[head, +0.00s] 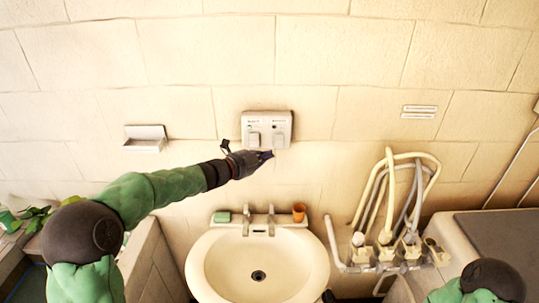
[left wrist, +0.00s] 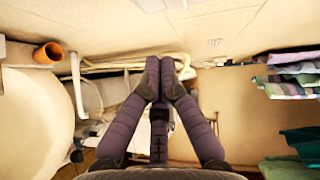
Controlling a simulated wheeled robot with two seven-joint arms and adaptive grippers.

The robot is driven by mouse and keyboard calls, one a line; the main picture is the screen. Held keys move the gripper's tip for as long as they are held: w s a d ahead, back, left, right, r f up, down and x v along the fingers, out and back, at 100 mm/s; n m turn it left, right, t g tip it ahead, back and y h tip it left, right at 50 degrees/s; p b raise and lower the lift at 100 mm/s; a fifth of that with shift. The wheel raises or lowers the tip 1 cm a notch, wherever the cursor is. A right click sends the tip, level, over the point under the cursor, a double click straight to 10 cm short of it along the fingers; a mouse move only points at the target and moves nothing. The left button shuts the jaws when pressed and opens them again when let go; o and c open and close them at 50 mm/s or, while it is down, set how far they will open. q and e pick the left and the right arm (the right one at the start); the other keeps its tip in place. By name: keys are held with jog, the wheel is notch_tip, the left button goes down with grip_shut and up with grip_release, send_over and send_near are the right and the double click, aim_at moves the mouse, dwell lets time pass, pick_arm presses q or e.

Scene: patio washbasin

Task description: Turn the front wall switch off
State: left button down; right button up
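The wall switch panel (head: 267,129) is a pale plate on the tiled wall above the basin. It carries two switches side by side, a left one (head: 253,139) and a right one (head: 278,134). I cannot tell their on or off positions. My left gripper (head: 268,155) is just below the panel; whether it touches is unclear. In the left wrist view its fingers (left wrist: 160,66) meet at the tips with nothing seen between them. My right arm shows at the lower right; a small dark shape (head: 328,297) by the basin may be its gripper.
A white washbasin (head: 211,272) with taps stands below, with a green soap (head: 222,216) and an orange cup (head: 299,212) on its back edge. A soap shelf (head: 145,138) is on the wall at left. Hoses and pipes (head: 388,210) stick out at right. The wall around the panel is clear.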

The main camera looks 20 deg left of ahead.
pick_arm(q)
jog(key=f+v, duration=0.1)
jog(key=v, duration=0.5)
jog(key=shift+f, duration=0.35)
jog(key=shift+s, duration=0.25)
jog(key=shift+w, duration=0.1)
